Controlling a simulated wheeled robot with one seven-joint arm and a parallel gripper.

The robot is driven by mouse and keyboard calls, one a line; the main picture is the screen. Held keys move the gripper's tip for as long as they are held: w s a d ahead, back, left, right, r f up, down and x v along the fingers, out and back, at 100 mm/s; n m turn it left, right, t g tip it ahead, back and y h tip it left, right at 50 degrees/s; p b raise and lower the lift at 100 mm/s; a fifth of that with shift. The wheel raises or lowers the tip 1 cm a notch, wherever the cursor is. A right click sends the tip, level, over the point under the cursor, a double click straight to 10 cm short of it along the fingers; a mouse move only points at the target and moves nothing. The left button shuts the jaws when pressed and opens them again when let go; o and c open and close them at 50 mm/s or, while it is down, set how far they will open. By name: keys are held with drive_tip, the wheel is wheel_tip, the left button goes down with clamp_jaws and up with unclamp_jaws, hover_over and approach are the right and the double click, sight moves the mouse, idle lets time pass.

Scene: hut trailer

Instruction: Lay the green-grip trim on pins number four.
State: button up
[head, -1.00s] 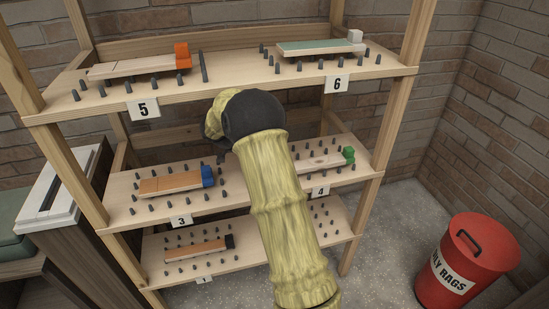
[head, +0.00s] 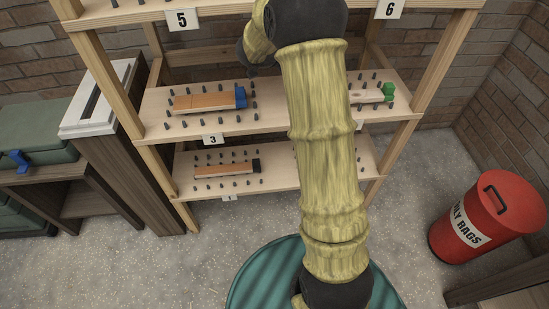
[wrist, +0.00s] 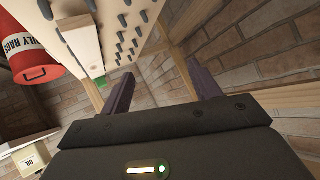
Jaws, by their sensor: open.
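The trim with the green grip (head: 389,92) lies on the right side of the middle shelf, among the upright grey pins. Its pale flat board (head: 364,97) runs left from the grip and is partly hidden behind my arm. The number plate under it is mostly covered by my arm; in the earlier frame it reads 4. In the wrist view the green grip (wrist: 96,97) shows at the left, at the end of the pale board. My gripper (wrist: 160,87) is open and empty, its two dark fingers apart from the trim. In the head view the fingers are hidden.
An orange-brown trim with a blue grip (head: 240,97) lies at number 3. A brown trim with a black grip (head: 256,165) lies on the shelf below. The rack's right post (head: 440,60) stands beside the trim. A red rag bin (head: 487,218) stands on the floor at right.

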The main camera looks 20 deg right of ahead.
drive_tip(key=s+a+n+t+y, duration=0.2)
drive_tip(key=s+a+n+y, duration=0.25)
drive_tip(key=a, duration=0.25)
drive_tip(key=s+a+n+t+y, duration=0.1)
drive_tip(key=s+a+n+y, duration=0.25)
drive_tip(key=a+n, duration=0.35)
drive_tip(key=s+a+f+n+g+y, duration=0.1)
drive_tip(key=s+f+n+g, duration=0.1)
drive_tip(key=s, duration=0.8)
drive_tip(key=s+a+f+n+g, duration=0.2)
drive_tip(key=s+f+g, duration=0.2)
drive_tip(key=s, duration=0.7)
drive_tip(key=shift+a+y, duration=0.3)
drive_tip(key=shift+y, duration=0.1)
drive_tip(key=shift+n, duration=0.25)
drive_tip(key=w+p+v, duration=0.2)
drive_tip(key=p+v, duration=0.7)
drive_tip(key=w+r+p+v, duration=0.1)
drive_tip(key=w+p+v, duration=0.1)
drive_tip(key=p+v, duration=0.7)
drive_tip(key=shift+w+p, duration=0.3)
drive_tip(key=shift+p, duration=0.1)
